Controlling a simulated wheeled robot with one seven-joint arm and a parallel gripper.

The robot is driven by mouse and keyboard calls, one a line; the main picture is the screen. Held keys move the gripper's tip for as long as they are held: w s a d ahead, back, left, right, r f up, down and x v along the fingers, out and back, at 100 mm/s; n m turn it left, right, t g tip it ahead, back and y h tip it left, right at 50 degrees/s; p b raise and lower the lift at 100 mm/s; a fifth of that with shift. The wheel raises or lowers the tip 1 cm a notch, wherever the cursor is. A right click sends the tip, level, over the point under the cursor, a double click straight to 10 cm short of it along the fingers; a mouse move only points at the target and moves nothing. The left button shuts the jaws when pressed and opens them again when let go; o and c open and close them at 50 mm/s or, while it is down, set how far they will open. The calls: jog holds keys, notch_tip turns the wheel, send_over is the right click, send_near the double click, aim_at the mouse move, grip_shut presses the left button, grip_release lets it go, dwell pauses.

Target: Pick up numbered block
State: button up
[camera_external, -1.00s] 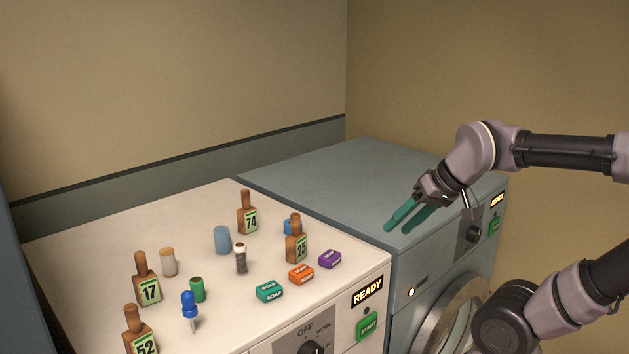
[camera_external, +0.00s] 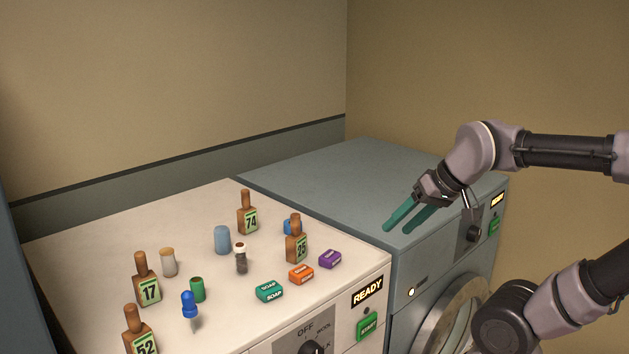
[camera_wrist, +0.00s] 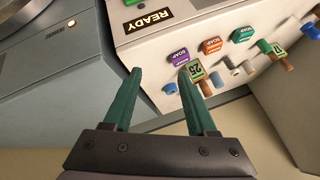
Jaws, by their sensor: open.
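Several brown wooden blocks with handles and green number labels stand on the white machine top in the external view: block 74 (camera_external: 247,217) at the back, block 25 (camera_external: 296,246) towards the right, block 17 (camera_external: 147,284) at the left and block 52 (camera_external: 140,334) at the front left, cut by the frame edge. My gripper (camera_external: 403,224) has two green fingers, apart and empty. It hangs over the grey machine, right of all the blocks. In the wrist view, the fingers (camera_wrist: 158,78) are spread, and block 25 (camera_wrist: 196,71) shows near the right fingertip.
Teal (camera_external: 269,292), orange (camera_external: 301,274) and purple (camera_external: 330,259) soap bars lie near block 25. A blue cylinder (camera_external: 222,240), a dark-filled shaker (camera_external: 241,259), a green cylinder (camera_external: 198,289) and a blue pin (camera_external: 190,306) stand among the blocks. The grey machine top (camera_external: 350,170) is clear.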

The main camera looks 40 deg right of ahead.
jog(key=shift+o, duration=0.3)
jog(key=m+g+h, duration=0.2)
jog(key=m+g, duration=0.5)
jog(key=m, duration=0.6)
send_near(296, 235)
jog(key=shift+w+d+f, duration=0.15)
jog(key=shift+w+d, duration=0.15)
jog(key=shift+w, duration=0.4)
jog(key=shift+w+a+f, duration=0.15)
jog(key=shift+f, duration=0.1)
notch_tip(296, 235, down, 5)
jog(key=shift+r, duration=0.2)
jog(key=f, duration=0.2)
jog(key=s+f, duration=0.1)
jog(key=f, duration=0.1)
jog(key=shift+f, duration=0.4)
jog(key=shift+w+f, duration=0.1)
jog(key=shift+f, duration=0.4)
grip_shut()
